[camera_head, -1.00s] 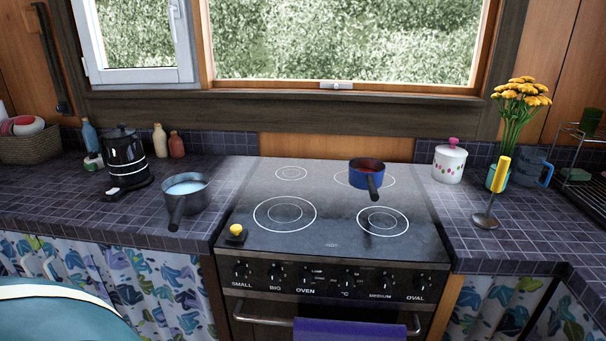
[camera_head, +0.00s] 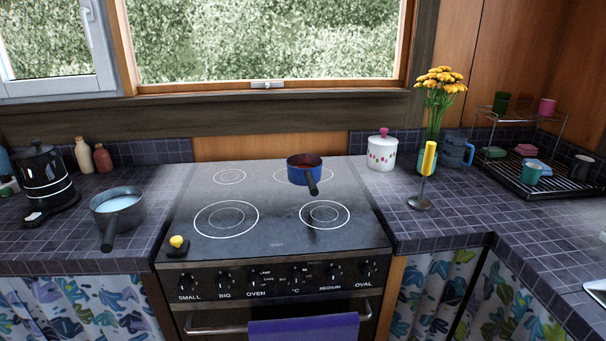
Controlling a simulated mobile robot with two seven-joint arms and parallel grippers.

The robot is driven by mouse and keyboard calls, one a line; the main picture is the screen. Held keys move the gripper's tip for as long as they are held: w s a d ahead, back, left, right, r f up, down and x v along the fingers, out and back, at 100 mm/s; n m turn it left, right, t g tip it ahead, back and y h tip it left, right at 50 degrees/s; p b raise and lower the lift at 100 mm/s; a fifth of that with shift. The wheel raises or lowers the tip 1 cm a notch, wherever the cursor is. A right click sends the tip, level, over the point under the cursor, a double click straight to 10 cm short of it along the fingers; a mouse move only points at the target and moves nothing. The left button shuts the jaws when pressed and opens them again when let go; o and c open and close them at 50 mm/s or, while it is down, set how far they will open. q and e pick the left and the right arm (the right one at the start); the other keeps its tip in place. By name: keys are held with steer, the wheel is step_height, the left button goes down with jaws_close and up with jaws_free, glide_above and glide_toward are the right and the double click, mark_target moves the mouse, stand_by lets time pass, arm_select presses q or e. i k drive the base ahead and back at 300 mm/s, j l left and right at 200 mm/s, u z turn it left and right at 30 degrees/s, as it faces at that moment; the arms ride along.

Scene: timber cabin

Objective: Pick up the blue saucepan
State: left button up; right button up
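The blue saucepan (camera_head: 305,172) stands upright on the back right ring of the black stove top (camera_head: 262,244). Its inside looks red and its dark handle points toward the front. Neither of my grippers shows in the head view.
A grey pan (camera_head: 118,213) with pale liquid stands on the left counter near a black kettle (camera_head: 45,178). A yellow-handled utensil (camera_head: 426,175), a white jar (camera_head: 382,152), a vase of yellow flowers (camera_head: 438,105) and a dish rack (camera_head: 540,180) stand on the right. The stove's middle is clear.

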mark_target(308, 179)
steer(key=l+z, duration=0.2)
steer(key=z, duration=0.3)
steer(key=l+z, duration=0.2)
steer(key=z, duration=0.25)
steer(key=i+l+z, duration=0.15)
steer(key=z, duration=0.35)
